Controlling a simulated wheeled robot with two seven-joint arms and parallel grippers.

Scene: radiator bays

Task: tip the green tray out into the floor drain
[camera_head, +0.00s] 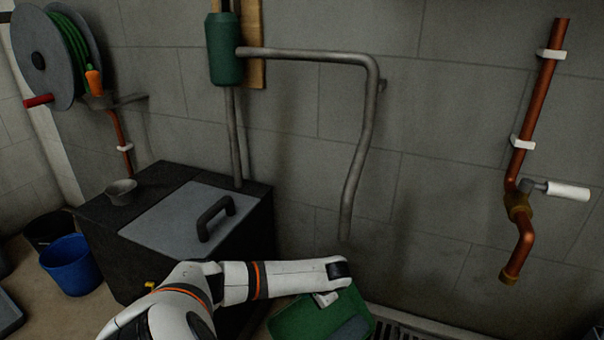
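The green tray (297,318) shows at the bottom centre, cut off by the lower edge of the picture. A dark patch shows in its right part; I cannot tell what it is. The floor drain (388,331) is a dark slotted grate along the wall's foot, just right of the tray. My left gripper (326,299) is at the tray's far rim, pointing down, its white fingers small and partly hidden by the wrist. I cannot tell whether they are closed on the rim. My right gripper is out of view.
A dark box with a grey handled lid (178,222) stands left of my arm, a small bowl (121,191) on its corner. A blue bucket (70,264) is further left. A grey pipe (360,150) hangs above the tray. A copper pipe with a white-handled valve (567,190) is at right.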

